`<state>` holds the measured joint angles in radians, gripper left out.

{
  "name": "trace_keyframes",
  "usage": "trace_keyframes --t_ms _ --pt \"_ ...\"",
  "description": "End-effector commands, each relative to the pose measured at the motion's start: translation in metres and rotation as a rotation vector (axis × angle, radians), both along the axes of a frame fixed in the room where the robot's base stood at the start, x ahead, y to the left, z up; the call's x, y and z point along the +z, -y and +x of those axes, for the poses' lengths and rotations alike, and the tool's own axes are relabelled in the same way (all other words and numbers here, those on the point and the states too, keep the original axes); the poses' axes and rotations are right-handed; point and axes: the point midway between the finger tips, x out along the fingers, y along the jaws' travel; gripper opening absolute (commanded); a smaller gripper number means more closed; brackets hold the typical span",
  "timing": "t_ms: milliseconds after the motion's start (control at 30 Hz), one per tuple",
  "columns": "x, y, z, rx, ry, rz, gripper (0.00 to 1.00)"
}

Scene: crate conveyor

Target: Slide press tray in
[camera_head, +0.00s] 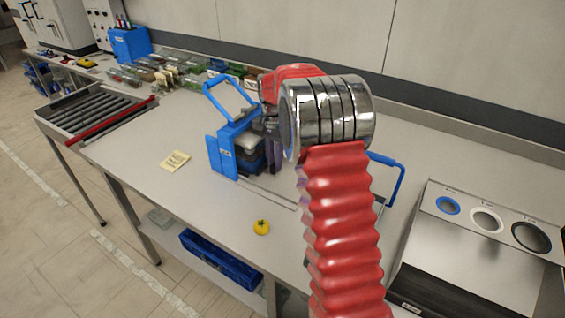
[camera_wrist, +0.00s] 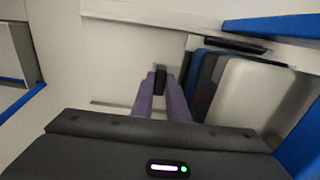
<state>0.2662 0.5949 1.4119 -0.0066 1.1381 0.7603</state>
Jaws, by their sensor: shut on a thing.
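The blue press (camera_head: 228,155) stands on the table left of my gripper, its lever loop (camera_head: 230,95) raised. A stack of blocks with a pale one on top (camera_head: 248,143) sits inside or at the mouth of the press. The wrist view shows the stack's white, grey and blue layers (camera_wrist: 245,95) close to the right of my gripper. My gripper (camera_wrist: 160,85) has purple fingers shut on a small black knob (camera_wrist: 160,74), apparently the press tray's handle. In the head view my gripper (camera_head: 275,160) is partly hidden by my arm. The tray itself is mostly hidden.
A yellow round object (camera_head: 262,228) and a yellow note (camera_head: 175,161) lie on the table in front. A blue handle (camera_head: 390,180) stands to the right, partly behind my arm. A roller conveyor (camera_head: 90,110) is at left, and a panel with round openings (camera_head: 487,220) at right.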

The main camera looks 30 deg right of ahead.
Motion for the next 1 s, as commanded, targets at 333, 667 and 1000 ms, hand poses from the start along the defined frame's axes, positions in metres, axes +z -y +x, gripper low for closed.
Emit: trace_keyframes --t_ms 333,667,1000 --pt "0.002 0.0 0.004 -0.005 0.014 0.006 0.16" --pt "0.003 0.004 0.002 -0.011 0.011 0.005 0.22" --pt "0.038 0.005 0.001 -0.012 0.011 0.004 0.22"
